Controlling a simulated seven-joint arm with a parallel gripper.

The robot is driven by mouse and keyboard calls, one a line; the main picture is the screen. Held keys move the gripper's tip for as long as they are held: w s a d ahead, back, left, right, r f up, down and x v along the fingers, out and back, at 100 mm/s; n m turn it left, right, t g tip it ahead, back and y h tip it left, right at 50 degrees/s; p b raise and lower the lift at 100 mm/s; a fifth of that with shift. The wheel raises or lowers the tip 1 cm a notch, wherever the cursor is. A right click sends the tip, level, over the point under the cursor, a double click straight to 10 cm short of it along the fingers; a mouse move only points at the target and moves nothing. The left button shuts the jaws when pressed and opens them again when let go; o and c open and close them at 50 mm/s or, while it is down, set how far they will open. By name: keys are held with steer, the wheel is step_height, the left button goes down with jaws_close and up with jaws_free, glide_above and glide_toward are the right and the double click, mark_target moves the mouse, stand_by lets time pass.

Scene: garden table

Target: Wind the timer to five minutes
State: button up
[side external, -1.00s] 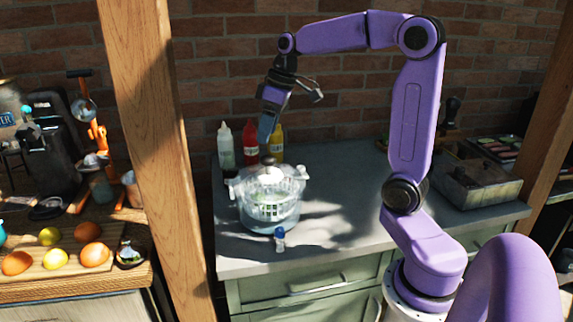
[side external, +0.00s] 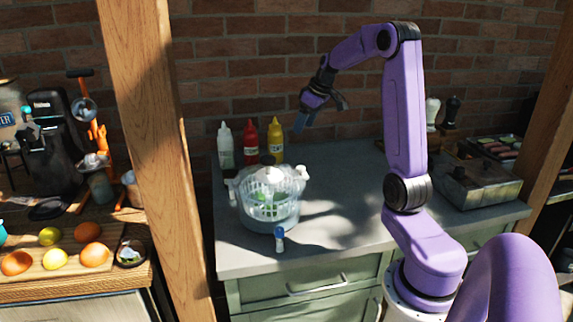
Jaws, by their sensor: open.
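No timer can be made out for certain in the side external view. A clear bowl-like vessel (side external: 283,212) with a white slotted basket inside stands on the grey counter. My gripper (side external: 300,124) is open and empty, in the air above and right of the vessel, in front of the brick wall. It touches nothing.
White (side external: 225,145), red (side external: 249,143) and yellow (side external: 275,139) squeeze bottles stand behind the vessel. A metal box (side external: 480,187) is on the right of the counter (side external: 345,190). A wooden post (side external: 155,150) rises at the left. The counter's middle is clear.

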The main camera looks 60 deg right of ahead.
steer(key=x, duration=1.7)
steer(key=shift+w+f, duration=0.15)
steer(key=shift+f, duration=0.2)
steer(key=c, duration=1)
steer(key=shift+m, duration=0.3)
steer(key=m+h, duration=0.1)
steer(key=m, duration=0.2)
steer(key=shift+a, duration=0.15)
steer(key=shift+w+m+g+h, duration=0.1)
steer(key=shift+m+g+h, duration=0.5)
steer(key=shift+m, duration=1.2)
steer(key=shift+h, duration=0.3)
